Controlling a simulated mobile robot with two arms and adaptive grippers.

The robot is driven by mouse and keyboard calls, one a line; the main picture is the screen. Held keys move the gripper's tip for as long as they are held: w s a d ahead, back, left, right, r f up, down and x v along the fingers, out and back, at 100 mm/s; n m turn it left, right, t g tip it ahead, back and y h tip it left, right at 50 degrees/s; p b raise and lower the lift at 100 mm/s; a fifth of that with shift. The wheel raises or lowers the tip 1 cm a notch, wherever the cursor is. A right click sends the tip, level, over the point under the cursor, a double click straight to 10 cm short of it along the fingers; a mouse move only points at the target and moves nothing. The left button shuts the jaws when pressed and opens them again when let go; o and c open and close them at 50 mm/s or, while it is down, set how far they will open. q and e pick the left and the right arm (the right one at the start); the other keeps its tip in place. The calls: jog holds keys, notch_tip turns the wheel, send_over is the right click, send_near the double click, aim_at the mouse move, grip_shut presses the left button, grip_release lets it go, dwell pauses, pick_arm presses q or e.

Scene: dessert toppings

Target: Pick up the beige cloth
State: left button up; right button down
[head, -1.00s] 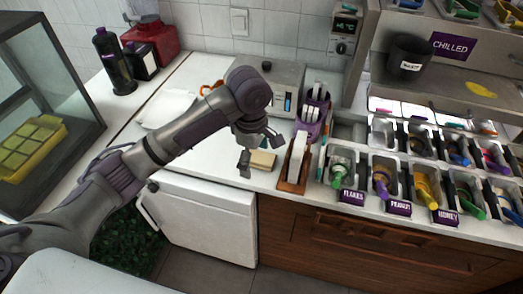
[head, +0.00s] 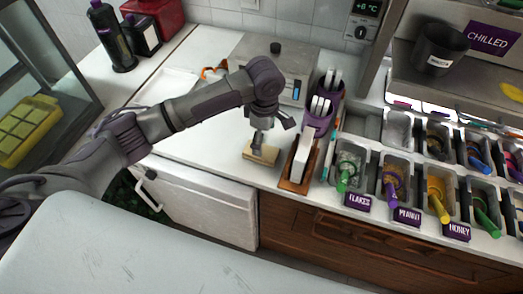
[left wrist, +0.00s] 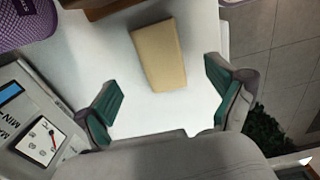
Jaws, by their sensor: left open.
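The beige cloth (head: 264,158) lies as a flat folded block on the white counter, near its front edge. In the left wrist view the cloth (left wrist: 158,55) lies slightly tilted, beyond the fingertips and between their lines. My left gripper (head: 268,139) is over the cloth in the head view, and one finger covers part of it. In the left wrist view the left gripper (left wrist: 164,90) is open, its two green-padded fingers spread wide with nothing between them. The cloth appears untouched. My right gripper is in neither view.
A wooden holder (head: 290,186) with a white block stands close to the right of the cloth. A purple rack (head: 322,108) is behind it, and a scale (head: 295,92) lies behind the gripper. Topping bins fill the right. The counter to the cloth's left is clear.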

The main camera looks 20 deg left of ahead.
aim_at(263, 148)
pick_arm(q)
jog(key=shift+f, duration=0.3)
jog(key=f, duration=0.2)
jog(key=f+p, duration=0.1)
jog(key=f, duration=0.1)
jog(key=shift+s+a+f, duration=0.1)
jog(key=shift+a+f, duration=0.05)
jog(key=shift+a, duration=0.05)
jog(key=shift+f, duration=0.35)
jog(key=shift+c, duration=0.5)
jog(key=c, duration=1.1)
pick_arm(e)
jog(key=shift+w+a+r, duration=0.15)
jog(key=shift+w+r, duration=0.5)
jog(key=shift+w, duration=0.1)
pick_arm(q)
notch_tip(263, 148, up, 10)
jog(key=shift+r+b, duration=0.1)
jog(key=shift+b, duration=0.4)
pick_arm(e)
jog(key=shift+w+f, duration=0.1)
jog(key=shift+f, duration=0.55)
